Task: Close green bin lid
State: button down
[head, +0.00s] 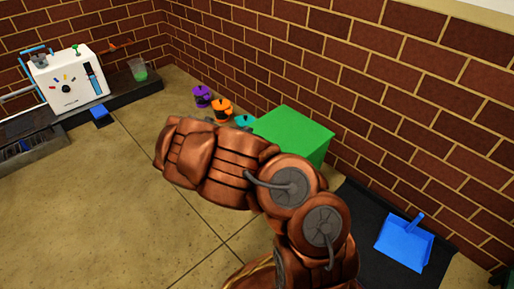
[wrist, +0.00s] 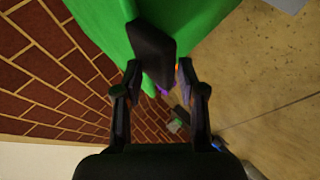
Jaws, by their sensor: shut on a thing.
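The green bin (head: 297,133) stands against the brick wall, right of centre in the head view, partly behind my copper arm. Its top looks like a flat green face there; I cannot tell whether the lid is fully down. In the wrist view green faces of the bin (wrist: 88,18) fill the top of the picture. A dark flat handle (wrist: 152,45) stands out in front of the green. My gripper (wrist: 159,70) is shut on this handle, with one black finger on each side. In the head view my gripper is hidden behind the arm.
Purple (head: 202,96), orange (head: 221,110) and teal (head: 244,120) pots stand along the wall beside the bin. A blue dustpan (head: 404,243) lies on a dark mat (head: 365,235) at the right. A white machine (head: 68,82) stands at the far left. The tan floor at left is clear.

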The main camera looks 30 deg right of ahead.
jog(key=shift+s+f, duration=0.45)
jog(key=shift+f, duration=0.4)
jog(key=c, duration=1.1)
grip_release()
jog(key=shift+f, duration=0.1)
jog(key=o, duration=0.3)
jog(key=shift+w+f+g, duration=0.1)
jog(key=shift+f+g, duration=0.2)
jog(key=shift+f, duration=0.1)
jog(key=shift+o, duration=1.3)
jog(key=shift+d+f, duration=0.1)
jog(key=shift+d, duration=0.05)
jog(key=shift+d+r, duration=0.2)
jog(key=shift+r, duration=0.1)
jog(key=shift+c, duration=0.6)
jog(key=shift+a+r, duration=0.2)
jog(key=shift+r, duration=0.05)
jog(key=shift+c, duration=1.1)
jog(key=shift+w+a, duration=0.1)
jog(key=shift+c, duration=0.4)
jog(key=shift+w+a+r, duration=0.1)
jog(key=shift+c, duration=0.2)
